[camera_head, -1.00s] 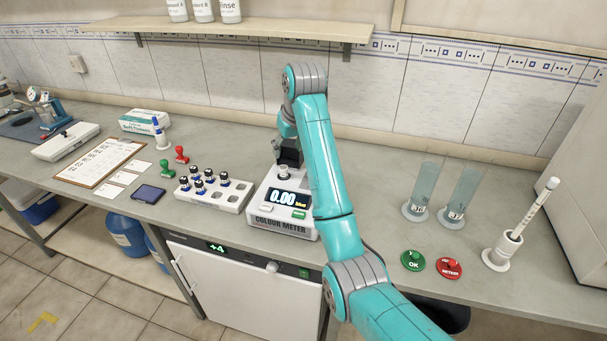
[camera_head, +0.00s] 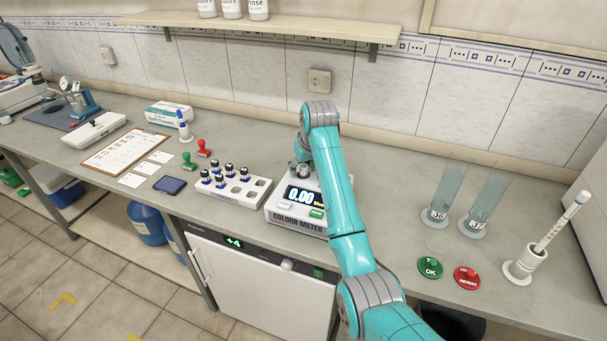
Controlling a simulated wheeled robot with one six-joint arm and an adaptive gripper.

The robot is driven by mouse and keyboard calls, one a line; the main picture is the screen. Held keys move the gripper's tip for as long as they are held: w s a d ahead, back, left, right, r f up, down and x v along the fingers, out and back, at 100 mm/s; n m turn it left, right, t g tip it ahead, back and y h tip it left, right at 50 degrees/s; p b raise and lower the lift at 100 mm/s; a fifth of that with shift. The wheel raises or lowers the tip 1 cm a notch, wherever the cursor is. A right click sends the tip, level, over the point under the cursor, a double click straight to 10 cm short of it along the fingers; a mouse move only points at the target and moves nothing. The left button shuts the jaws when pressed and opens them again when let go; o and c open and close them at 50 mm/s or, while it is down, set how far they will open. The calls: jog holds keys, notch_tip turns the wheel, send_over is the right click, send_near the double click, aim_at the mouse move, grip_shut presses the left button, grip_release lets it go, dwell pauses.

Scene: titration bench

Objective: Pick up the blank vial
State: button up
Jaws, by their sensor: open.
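Several small vials with dark caps and blue bands (camera_head: 217,179) stand upright in the left part of a white rack (camera_head: 258,195). I cannot tell which one is the blank vial, as no label is readable. The colour meter (camera_head: 297,222) stands just right of the rack, its display reading 0.00. A small round grey piece (camera_head: 302,171) shows on top of it; I cannot tell whether it is a vial or the well. My gripper (camera_head: 302,153) is above the back of the meter, largely hidden by my arm. It is open, and its fingertips are not clearly visible.
Green (camera_head: 430,267) and red (camera_head: 466,277) buttons, two glass cylinders (camera_head: 439,205) and a white holder with a stick (camera_head: 524,263) stand to the right. Green (camera_head: 188,160) and red (camera_head: 203,148) stamps and a dark phone-like slab (camera_head: 170,185) lie left of the rack.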

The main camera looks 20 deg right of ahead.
aim_at(303, 166)
grip_shut()
dwell(0.3)
notch_tip(303, 166, up, 10)
dwell(0.5)
